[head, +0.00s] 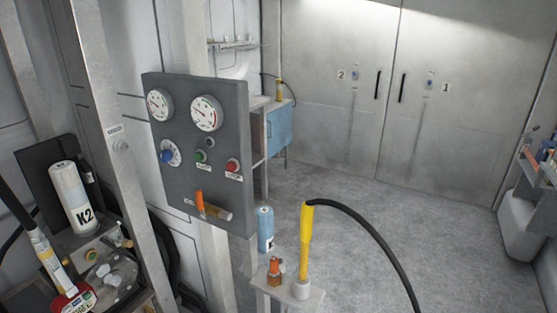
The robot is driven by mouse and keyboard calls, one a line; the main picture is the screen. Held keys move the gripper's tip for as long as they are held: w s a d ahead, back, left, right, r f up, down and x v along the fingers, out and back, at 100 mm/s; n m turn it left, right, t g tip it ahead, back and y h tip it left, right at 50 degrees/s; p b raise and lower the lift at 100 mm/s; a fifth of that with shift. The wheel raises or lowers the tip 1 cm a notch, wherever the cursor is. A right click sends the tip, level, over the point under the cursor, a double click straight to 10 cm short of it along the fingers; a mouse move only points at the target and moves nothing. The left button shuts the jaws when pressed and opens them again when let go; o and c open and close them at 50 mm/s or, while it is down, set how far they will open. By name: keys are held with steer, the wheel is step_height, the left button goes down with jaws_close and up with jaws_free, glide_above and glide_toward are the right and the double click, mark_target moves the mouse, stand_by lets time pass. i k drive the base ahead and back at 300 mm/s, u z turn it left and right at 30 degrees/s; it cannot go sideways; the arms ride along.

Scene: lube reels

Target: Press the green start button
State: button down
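The green start button (201,156) is a small round button on a dark grey upright control panel (180,190), left of the middle in the head view. A small label sits below it. A red button (233,165) is to its right, with its own label. A blue-centred dial (168,155) is to its left, and a small dark round knob (209,142) is just above. Nothing covers the green button. I cannot make out my gripper in this view, so its distance from the button does not show.
Two gauges (206,113) and an orange lever (200,202) are on the panel. Below right, a small shelf (312,300) holds a yellow handle (305,245) with a black hose (380,240). A K2 canister (70,198) stands left. The floor (400,210) towards the doors is clear.

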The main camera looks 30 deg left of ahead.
mark_target(198, 157)
steer(key=z, duration=0.1)
steer(key=k, duration=0.65)
steer(key=u, duration=1.45)
steer(key=i, duration=1)
steer(key=u, duration=0.1)
